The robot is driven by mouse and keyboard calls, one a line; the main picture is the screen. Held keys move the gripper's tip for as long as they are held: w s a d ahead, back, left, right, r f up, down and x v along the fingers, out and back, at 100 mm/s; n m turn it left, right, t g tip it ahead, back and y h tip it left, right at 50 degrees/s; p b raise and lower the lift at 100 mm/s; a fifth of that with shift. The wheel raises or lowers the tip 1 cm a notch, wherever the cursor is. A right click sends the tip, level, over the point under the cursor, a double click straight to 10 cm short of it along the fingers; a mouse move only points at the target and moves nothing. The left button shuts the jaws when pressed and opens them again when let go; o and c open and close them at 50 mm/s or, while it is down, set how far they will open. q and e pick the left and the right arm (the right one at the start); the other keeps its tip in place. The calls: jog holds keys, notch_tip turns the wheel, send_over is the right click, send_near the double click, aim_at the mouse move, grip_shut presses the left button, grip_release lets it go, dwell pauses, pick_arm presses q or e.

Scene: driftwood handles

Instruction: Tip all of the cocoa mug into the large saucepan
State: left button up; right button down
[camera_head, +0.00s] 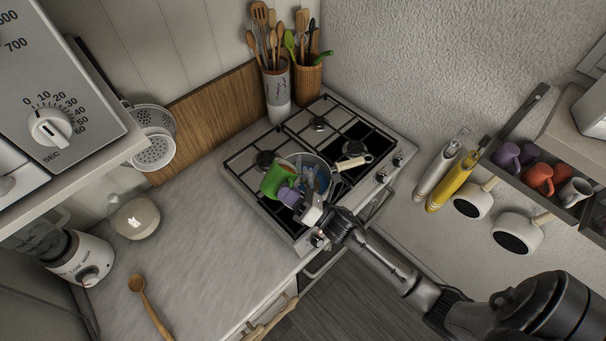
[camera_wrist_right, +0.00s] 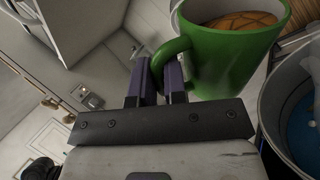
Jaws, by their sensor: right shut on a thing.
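A green mug (camera_head: 277,179) is held at the left side of the saucepan in the head view. In the right wrist view the mug (camera_wrist_right: 238,62) has brown contents near its rim. My right gripper (camera_head: 290,196) is shut on the mug's handle with its purple fingers, also seen in the wrist view (camera_wrist_right: 160,82). The large saucepan (camera_head: 326,172) stands on the hob, partly hidden by the mug and gripper. Its blue inside shows at the right edge of the wrist view (camera_wrist_right: 302,122). I cannot tell exactly how far the mug is tilted. My left gripper is not in view.
The hob (camera_head: 238,168) has black grates and front knobs. Utensil holders (camera_head: 277,95) stand behind it. Mugs (camera_head: 539,178) sit on a right shelf.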

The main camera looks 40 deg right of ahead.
jog(key=shift+d+f+m+b, duration=0.1)
jog(key=shift+f+m+b, duration=0.2)
jog(key=shift+m, duration=0.1)
jog(key=shift+d+f+m+t+h+b, duration=0.1)
jog(key=shift+f+m+t+h+b, duration=0.4)
jog(key=shift+m+t+b, duration=0.1)
jog(key=shift+d+r+m, duration=0.15)
jog(key=shift+r+m, duration=0.1)
jog(key=shift+m, duration=0.25)
jog(key=shift+d+r+m+t+h, duration=0.1)
jog(key=shift+r+m+t+h, duration=0.1)
jog(key=shift+m+t+h, duration=0.25)
jog(key=shift+r+m+p, duration=0.15)
jog(key=shift+m+p, duration=0.15)
jog(key=shift+m, duration=0.05)
jog(key=shift+d+m+t+h, duration=0.15)
jog(key=shift+m+t+h, duration=0.1)
jog(key=shift+m+h, duration=0.15)
jog(key=shift+d+f+m+h, duration=0.2)
jog(key=shift+m+h, duration=0.15)
jog(key=shift+m, duration=0.25)
jog(key=shift+d+f+m+t+h+b, duration=0.1)
jog(key=shift+d+m+t+h+b, duration=0.05)
jog(key=shift+m+t+h+b, duration=0.3)
jog(key=shift+d+r+m, duration=0.2)
jog(key=shift+d+m, duration=0.2)
jog(key=shift+m, duration=0.15)
